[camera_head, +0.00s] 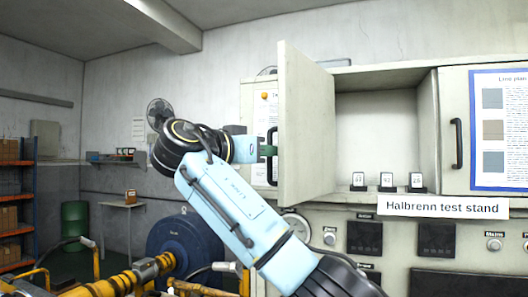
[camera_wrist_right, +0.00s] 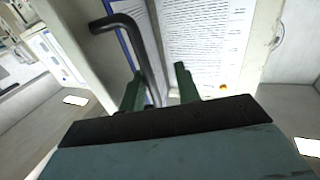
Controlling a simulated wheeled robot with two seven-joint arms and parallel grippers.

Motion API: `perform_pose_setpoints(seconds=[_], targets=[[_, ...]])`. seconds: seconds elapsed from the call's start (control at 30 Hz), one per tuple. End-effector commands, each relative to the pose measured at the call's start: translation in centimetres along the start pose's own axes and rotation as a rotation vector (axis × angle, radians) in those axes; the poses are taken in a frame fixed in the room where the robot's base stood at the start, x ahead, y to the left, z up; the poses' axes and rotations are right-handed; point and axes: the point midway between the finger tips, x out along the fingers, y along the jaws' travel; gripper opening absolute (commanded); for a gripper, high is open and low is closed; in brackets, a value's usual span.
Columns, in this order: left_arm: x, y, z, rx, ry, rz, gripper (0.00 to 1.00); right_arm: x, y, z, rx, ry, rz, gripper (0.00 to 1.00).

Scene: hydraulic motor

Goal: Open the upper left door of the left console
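The upper left door (camera_head: 308,125) of the console stands swung wide open towards me, seen nearly edge-on in the head view. Its dark bar handle (camera_head: 271,158) is on the face turned left. In the right wrist view the handle (camera_wrist_right: 146,50) is bent and runs down between my green fingers. My right gripper (camera_head: 268,150) is at the handle; in the wrist view (camera_wrist_right: 158,90) its fingers are apart, with a gap between the handle and the right finger. The open compartment (camera_head: 375,130) is visible behind the door. My left gripper is out of view.
Several small labelled black stands (camera_head: 387,182) sit along the compartment's front edge. A second door with a handle (camera_head: 456,144) is closed on the right. A "Halbrenn test stand" sign (camera_head: 442,207) and gauges lie below. A blue motor (camera_head: 184,245) and yellow pipes (camera_head: 130,279) are lower left.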

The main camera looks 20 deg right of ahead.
Motion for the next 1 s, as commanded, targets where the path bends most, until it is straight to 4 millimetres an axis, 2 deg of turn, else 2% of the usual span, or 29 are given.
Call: perform_pose_setpoints(seconds=[0.23,0.37,0.8,1.0], targets=[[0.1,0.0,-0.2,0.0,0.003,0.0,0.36,-0.2,0.0,0.1,-0.001,-0.001,0.0,0.32],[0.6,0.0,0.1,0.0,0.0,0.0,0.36,-1.4,-0.1,0.3,0.0,-0.001,-0.002,0.32],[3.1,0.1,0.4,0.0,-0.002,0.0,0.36,-10.7,-0.2,0.2,-0.001,-0.001,-0.002,0.32],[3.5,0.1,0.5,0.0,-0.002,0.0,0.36,-12.9,-0.2,0.1,-0.001,-0.001,-0.001,0.32]])
